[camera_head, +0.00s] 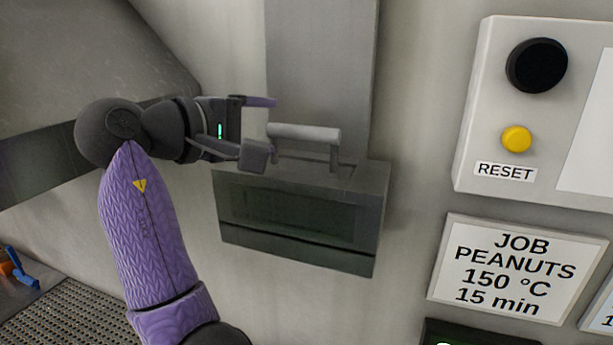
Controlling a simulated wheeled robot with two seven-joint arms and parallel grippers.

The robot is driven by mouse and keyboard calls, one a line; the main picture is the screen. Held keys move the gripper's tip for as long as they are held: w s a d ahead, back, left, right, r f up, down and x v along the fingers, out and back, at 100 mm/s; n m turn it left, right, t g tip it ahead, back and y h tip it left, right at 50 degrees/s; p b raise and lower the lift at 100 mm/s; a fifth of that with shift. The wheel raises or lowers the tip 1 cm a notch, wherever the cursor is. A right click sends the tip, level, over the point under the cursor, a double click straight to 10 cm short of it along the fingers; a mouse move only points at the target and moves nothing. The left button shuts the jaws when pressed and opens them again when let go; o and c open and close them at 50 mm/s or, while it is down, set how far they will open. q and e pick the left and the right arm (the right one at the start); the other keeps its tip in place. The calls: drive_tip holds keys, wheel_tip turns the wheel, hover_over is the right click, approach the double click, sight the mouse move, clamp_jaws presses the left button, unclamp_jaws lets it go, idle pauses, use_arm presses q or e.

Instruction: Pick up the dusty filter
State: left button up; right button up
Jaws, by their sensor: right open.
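The filter (300,213) is a dark grey box with a bar handle (308,133) on top. It sits at the wall below a grey vertical duct. Its front face is dark with a greenish panel; I cannot clearly make out dust on it. My right gripper (262,128) is open, just left of the handle, one finger above and beyond the bar's left end and the other lower in front. Whether a finger touches the handle I cannot tell. My left gripper is not in view.
The grey duct (322,60) rises directly behind the filter. A control panel (470,150) with a black knob and yellow reset button is at right, above a peanuts job sign (515,268). A perforated tray (80,315) and blue-orange object (20,270) lie lower left.

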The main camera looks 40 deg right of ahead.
sight(282, 129)
drive_tip(key=d+p, duration=0.1)
drive_tip(key=d, duration=0.1)
drive_tip(key=d+f, duration=0.1)
drive_tip(key=d, duration=0.1)
drive_tip(key=shift+w+p, duration=0.1)
drive_tip(key=shift+p, duration=0.25)
drive_tip(key=d, duration=0.1)
drive_tip(key=d+f, duration=0.1)
drive_tip(key=d, duration=0.1)
drive_tip(key=shift+w+p, duration=0.1)
drive_tip(key=shift+p, duration=0.2)
drive_tip(key=shift+a, duration=0.35)
drive_tip(key=shift+d, duration=0.2)
drive_tip(key=c, duration=0.6)
drive_tip(key=shift+a, duration=0.1)
clamp_jaws()
